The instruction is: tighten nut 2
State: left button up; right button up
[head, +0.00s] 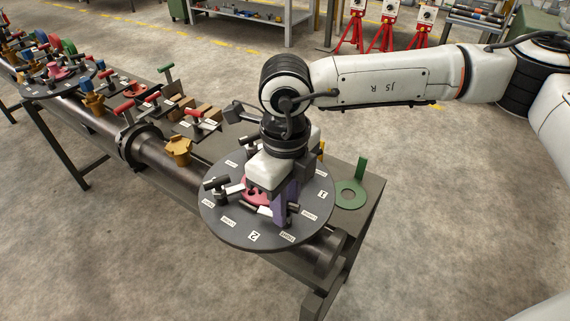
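A round dark flange plate (235,229) lies on the near end of the bench. White labels sit around it, with "2" (253,237) at the near edge and "1" (322,194) at the right. Short dark cylindrical pieces, perhaps nuts or studs, stand on it, one at the left (216,184). A pink part (251,196) shows near its middle. My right gripper (284,214) points down over the plate, behind label 2. Purple finger-like parts show below its white body. Whether they hold anything is hidden. My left gripper is out of view.
A green ring with an upright tab (350,194) lies on the bench right of the plate. Red tripod stands (381,35) stand far behind. Open floor lies around.

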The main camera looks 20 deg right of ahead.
jog(key=m+b, duration=0.1)
jog(key=m, duration=0.1)
jog(key=m+b, duration=0.2)
jog(key=shift+f+m, duration=0.3)
jog(key=shift+f, duration=0.05)
jog(key=shift+m+b, duration=0.55)
jog(key=shift+m, duration=0.05)
jog(key=m+b, duration=0.1)
jog(key=m, duration=0.1)
jog(key=shift+r+m+b, duration=0.1)
jog(key=shift+m+b, duration=0.2)
jog(key=shift+b, duration=0.05)
jog(key=shift+n+b, duration=0.6)
jog(key=shift+n, duration=0.5)
notch_tip(320, 180, up, 7)
jog(key=p, duration=0.3)
jog(key=shift+p, duration=0.4)
jog(key=shift+r, duration=0.25)
jog(key=shift+a+f, duration=0.1)
